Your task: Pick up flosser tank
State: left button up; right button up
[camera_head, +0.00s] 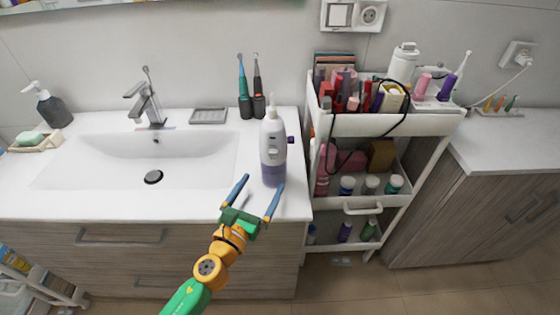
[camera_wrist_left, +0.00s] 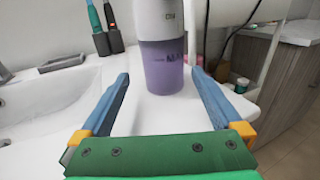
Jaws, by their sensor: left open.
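The flosser (camera_head: 272,148) stands upright on the white counter, right of the sink. It is a white bottle-like body with a purple lower part, the tank (camera_head: 272,175). My left gripper (camera_head: 258,192) is open, with its two blue fingers pointing toward the flosser from the front. In the left wrist view the purple tank (camera_wrist_left: 168,72) stands beyond and between the spread fingertips of the gripper (camera_wrist_left: 160,84), which holds nothing. The flosser's top is cut off in that view. My right gripper is not in view.
Two electric toothbrushes (camera_head: 252,95) stand behind the flosser. The sink basin (camera_head: 140,165) lies to the left. A white cart (camera_head: 385,124) full of cosmetics stands close on the right. The counter's front edge (camera_head: 270,219) runs below my gripper.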

aim_at(269, 175)
pick_arm(q)
jog(key=x, duration=0.3)
jog(key=b+x, duration=0.1)
jog(key=shift+w+d+r, duration=0.25)
jog(key=shift+w+d, duration=0.05)
jog(key=shift+d, duration=0.1)
jog(key=shift+w+d, duration=0.15)
jog(key=shift+w, duration=0.2)
jog(key=shift+w+d, duration=0.1)
jog(key=shift+w, duration=0.15)
jog(key=shift+s, duration=0.1)
jog(key=c, duration=1.3)
jog(key=shift+o, duration=0.2)
jog(key=shift+r, duration=0.1)
